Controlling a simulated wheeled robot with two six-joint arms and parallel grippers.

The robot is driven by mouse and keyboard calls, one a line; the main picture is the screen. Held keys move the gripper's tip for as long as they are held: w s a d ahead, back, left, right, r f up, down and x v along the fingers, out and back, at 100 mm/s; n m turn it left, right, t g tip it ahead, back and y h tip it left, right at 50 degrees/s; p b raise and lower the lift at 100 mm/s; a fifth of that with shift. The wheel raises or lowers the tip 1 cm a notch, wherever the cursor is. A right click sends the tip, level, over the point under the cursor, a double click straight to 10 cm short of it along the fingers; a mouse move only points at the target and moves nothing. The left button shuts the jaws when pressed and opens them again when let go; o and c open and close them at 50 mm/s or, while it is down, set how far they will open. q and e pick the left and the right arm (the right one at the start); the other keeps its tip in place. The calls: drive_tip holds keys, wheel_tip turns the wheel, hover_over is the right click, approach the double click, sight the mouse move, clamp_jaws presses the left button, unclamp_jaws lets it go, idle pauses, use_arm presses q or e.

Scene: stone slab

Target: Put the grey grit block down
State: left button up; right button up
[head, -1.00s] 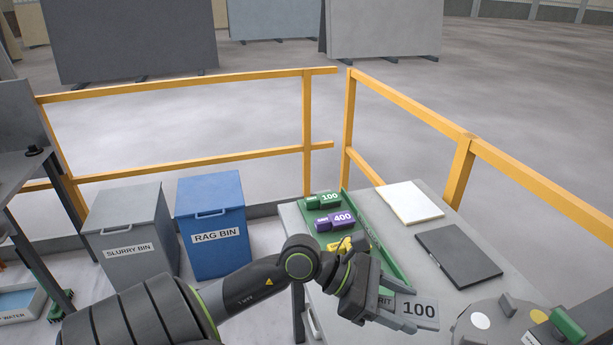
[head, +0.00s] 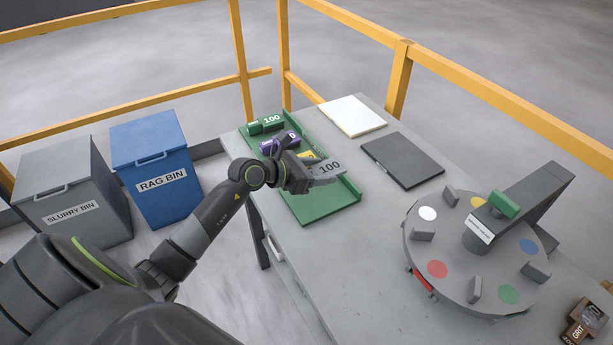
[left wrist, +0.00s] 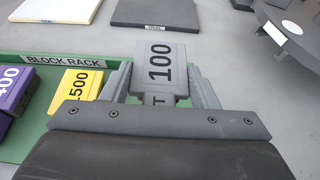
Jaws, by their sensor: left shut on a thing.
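My left gripper (head: 305,174) is shut on the grey grit block (head: 328,168), which is marked 100. In the left wrist view the block (left wrist: 165,65) sits between the two fingers, its label facing up. In the head view the gripper and block overlap the right edge of the green block rack (head: 318,208); how high they are above it is hard to tell. The rack holds a green block (head: 266,125), a purple block (head: 287,142) and a yellow block (left wrist: 77,90). The near part of the rack is empty. My right gripper is not in view.
A white slab (head: 352,115) and a dark slab (head: 402,160) lie to the rack's right on the grey table (head: 310,260). A round turntable (head: 460,260) with coloured dots and upright tabs stands further right. A brown block (head: 585,325) lies at the corner.

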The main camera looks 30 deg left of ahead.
sight(318, 197)
use_arm(q)
wheel_tip(318, 197, down, 7)
idle(0.4)
drive_tip(key=shift+f+b, duration=0.2)
drive_tip(key=shift+b, duration=0.1)
drive_tip(key=o, duration=1.2)
drive_tip(key=shift+r, duration=0.15)
